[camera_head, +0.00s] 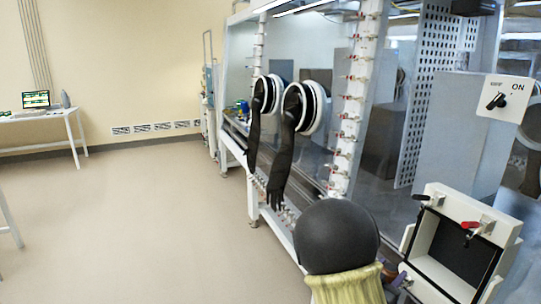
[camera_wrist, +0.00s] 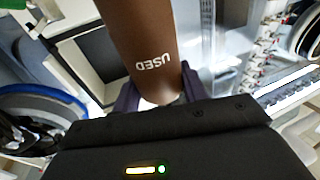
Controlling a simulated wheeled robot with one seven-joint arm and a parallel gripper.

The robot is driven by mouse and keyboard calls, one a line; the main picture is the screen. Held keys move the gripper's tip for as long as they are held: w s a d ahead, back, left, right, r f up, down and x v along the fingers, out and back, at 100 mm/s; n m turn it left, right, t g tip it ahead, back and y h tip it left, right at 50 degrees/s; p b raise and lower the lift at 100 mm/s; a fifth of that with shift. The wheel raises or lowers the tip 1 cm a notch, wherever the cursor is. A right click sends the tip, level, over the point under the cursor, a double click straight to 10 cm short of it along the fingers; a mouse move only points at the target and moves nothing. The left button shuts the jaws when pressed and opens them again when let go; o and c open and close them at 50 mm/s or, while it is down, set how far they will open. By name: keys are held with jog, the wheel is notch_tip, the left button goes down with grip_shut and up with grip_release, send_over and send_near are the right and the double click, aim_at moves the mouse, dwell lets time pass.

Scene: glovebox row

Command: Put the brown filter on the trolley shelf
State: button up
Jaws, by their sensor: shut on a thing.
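The brown filter (camera_wrist: 150,35) is a brown cylinder marked "USED" in the wrist view. My gripper (camera_wrist: 160,88) is shut on its lower end, with one dark finger on each side. The filter reaches up past the top edge of the picture, so its far end is out of view. In the head view I cannot make out the filter; the gripper is mostly hidden low at the right, behind a dark round shape. I cannot make out the trolley shelf in either view.
An open white-framed hatch (camera_head: 431,243) with red and black handles is at the lower right. The glovebox has two black gloves (camera_head: 283,150) hanging outward. A desk with a laptop (camera_head: 36,99) is far left. The floor (camera_head: 120,220) at left is clear.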

jog(key=w+a+f+n+t+y+p, duration=0.3)
jog(key=a+f+n+t+y, duration=0.25)
jog(key=a+f, duration=0.6)
jog(key=s+a+f+n+y+p, duration=0.1)
jog(key=s+f+n+y, duration=0.1)
jog(key=f+y, duration=0.2)
jog(key=s+a+f+n+y+p, duration=0.1)
jog(key=s+f+n+y, duration=0.1)
jog(key=f, duration=0.9)
jog(key=shift+s+a+f+t+y, duration=0.2)
jog(key=shift+s+a+t+y, duration=0.2)
jog(key=shift+s+y, duration=0.6)
jog(key=shift+w+r+n+p, duration=0.1)
jog(key=shift+w+n+p, duration=0.15)
jog(key=shift+p, duration=0.1)
notch_tip(320, 180, up, 17)
jog(key=p, duration=1.7)
jog(key=shift+d, duration=0.1)
